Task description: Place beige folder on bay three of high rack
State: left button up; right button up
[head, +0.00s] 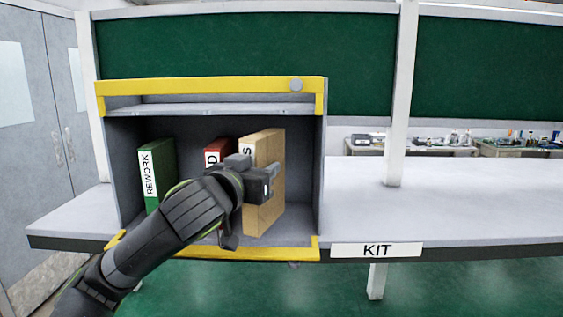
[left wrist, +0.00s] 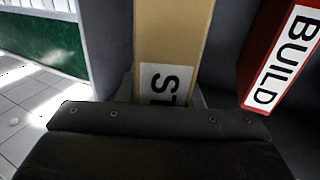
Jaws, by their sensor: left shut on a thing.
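The beige folder (head: 268,185) stands upright inside the grey rack (head: 322,170), on its right side. My left gripper (head: 270,180) is shut on the beige folder near its front edge. In the left wrist view the beige folder (left wrist: 173,40) rises straight ahead of the gripper, and its white label is partly hidden by the gripper body. I cannot tell whether the folder's bottom touches the rack floor. My right gripper is not in view.
A green folder (head: 157,172) labelled REWORK stands at the rack's left. A red folder (head: 215,152) labelled BUILD in the left wrist view (left wrist: 283,55) stands between. Yellow bars (head: 210,86) edge the rack. The table (head: 440,200) right of it is clear, with a KIT label.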

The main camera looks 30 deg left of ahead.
pick_arm(q)
jog(key=w+a+f+p, duration=0.1)
jog(key=w+f+p, duration=0.2)
jog(key=w, duration=0.6)
jog(key=shift+w+a+f+p, duration=0.25)
jog(key=shift+w+p, duration=0.1)
jog(key=shift+p, duration=0.45)
jog(key=shift+f, duration=0.1)
jog(key=o, duration=1.1)
